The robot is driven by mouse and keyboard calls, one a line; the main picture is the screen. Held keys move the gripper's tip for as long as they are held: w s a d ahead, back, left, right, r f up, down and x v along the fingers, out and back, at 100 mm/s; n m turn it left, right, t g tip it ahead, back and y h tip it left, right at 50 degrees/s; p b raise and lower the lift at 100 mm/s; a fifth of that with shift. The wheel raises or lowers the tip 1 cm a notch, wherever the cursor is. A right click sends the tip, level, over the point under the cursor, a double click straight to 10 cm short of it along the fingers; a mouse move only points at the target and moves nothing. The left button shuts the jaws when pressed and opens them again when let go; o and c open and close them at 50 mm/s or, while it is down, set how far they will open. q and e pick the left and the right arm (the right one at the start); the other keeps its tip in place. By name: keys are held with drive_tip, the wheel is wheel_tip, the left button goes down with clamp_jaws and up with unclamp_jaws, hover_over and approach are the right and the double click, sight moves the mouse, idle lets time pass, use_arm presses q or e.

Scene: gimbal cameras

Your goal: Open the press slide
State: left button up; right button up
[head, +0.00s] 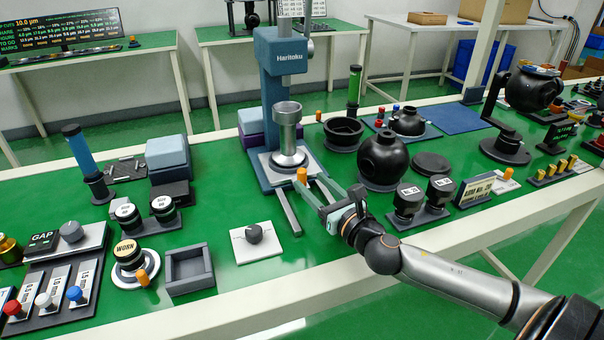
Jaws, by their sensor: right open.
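The blue press (275,95), marked Haritoku, stands on the green bench with a silver ram (288,130) over its base plate. An orange knob (302,175) stands at the front of the press base, and I take it for the slide's handle. A grey rail (287,211) sticks out forward from the base. My right gripper (312,184) is open, with its fingertips close to the orange knob. I cannot tell whether the knob lies between the fingers or whether they touch it. My left gripper is not in view.
A round black pot (383,161) and black capped pieces (408,200) stand right of my right gripper. A white plate with a dark knob (254,234) and a grey open tray (189,268) lie to the left. The bench between rail and front edge is mostly clear.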

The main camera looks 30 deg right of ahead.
sight(305, 176)
drive_tip(key=w, duration=0.3)
drive_tip(key=shift+w+d, duration=0.1)
drive_tip(key=shift+w, duration=0.05)
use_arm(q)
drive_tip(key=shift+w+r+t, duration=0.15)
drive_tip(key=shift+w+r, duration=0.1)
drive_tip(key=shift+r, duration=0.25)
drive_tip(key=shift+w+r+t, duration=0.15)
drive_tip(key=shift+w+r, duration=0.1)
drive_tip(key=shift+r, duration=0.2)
use_arm(e)
drive_tip(key=shift+w, duration=0.95)
clamp_jaws()
